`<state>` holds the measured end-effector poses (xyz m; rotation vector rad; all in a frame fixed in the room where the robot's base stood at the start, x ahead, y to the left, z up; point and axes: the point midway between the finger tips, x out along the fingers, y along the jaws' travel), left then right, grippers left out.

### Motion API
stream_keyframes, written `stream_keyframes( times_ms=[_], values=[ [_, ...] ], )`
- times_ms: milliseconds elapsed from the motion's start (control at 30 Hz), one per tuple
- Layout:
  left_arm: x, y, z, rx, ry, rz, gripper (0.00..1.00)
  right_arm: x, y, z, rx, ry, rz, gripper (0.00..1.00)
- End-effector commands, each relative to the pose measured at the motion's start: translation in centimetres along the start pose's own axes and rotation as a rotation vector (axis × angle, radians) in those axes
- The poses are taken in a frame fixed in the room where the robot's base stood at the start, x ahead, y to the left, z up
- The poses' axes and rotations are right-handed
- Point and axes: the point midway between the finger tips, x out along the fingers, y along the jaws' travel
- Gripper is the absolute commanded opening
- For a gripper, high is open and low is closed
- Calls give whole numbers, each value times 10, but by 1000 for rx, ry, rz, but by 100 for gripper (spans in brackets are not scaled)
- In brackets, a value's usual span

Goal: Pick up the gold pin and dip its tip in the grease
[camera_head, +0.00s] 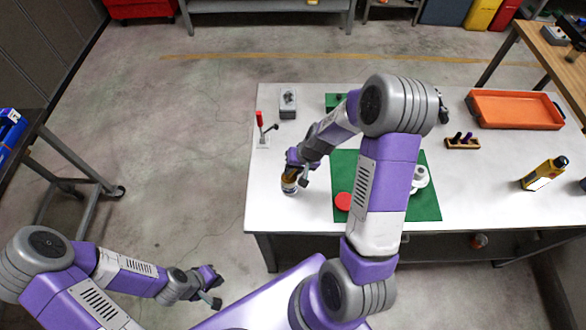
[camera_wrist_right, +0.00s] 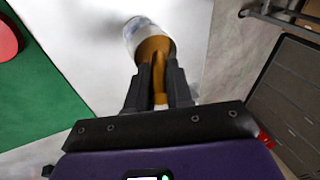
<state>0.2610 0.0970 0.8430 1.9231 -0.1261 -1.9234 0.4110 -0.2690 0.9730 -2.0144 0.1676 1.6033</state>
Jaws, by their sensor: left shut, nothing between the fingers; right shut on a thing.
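The gold pin (camera_wrist_right: 160,84) is between the closed fingers of my right gripper (camera_wrist_right: 159,72) in the right wrist view. Its far end overlaps the brown grease (camera_wrist_right: 155,46) in a small glass jar (camera_wrist_right: 136,27). How deep the tip sits cannot be told. In the head view the jar (camera_head: 289,188) stands on the white table near its front left corner, with my right gripper (camera_head: 293,172) right above it; the pin is hidden there. My left gripper (camera_head: 216,292) is shut and empty, off the table over the floor.
A red disc (camera_head: 343,201) lies on a green mat (camera_head: 426,205) right of the jar. A toggle clamp with a red handle (camera_head: 260,119) stands behind it. A wooden pin holder (camera_head: 463,145), orange tray (camera_head: 515,93) and yellow bottle (camera_head: 544,174) are at right. White table (camera_head: 262,209) around the jar is bare.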

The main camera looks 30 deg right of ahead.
Motion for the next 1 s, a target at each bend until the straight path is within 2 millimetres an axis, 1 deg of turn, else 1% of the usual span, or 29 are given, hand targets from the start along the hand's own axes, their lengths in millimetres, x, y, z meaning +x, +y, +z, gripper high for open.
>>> stream_keyframes(
  times_ms=[33, 100, 567, 667, 1000],
  values=[
    [-6, 2, 0, 0, 0, 0, 0, -8, -3, -2, -1, 2, 0, 0],
    [-10, 4, 0, 0, 0, 0, 0, -13, -5, -3, -2, 4, 0, 0],
    [-37, 14, 2, 0, 0, 0, 0, -47, -18, -9, -3, 6, -2, 0],
    [-39, 15, 2, 0, 0, 0, 0, -50, -19, -9, -3, 5, -1, 0],
    [-38, 14, 2, 0, 0, 0, 0, -48, -18, -9, -2, 6, -1, 0]
  ],
)
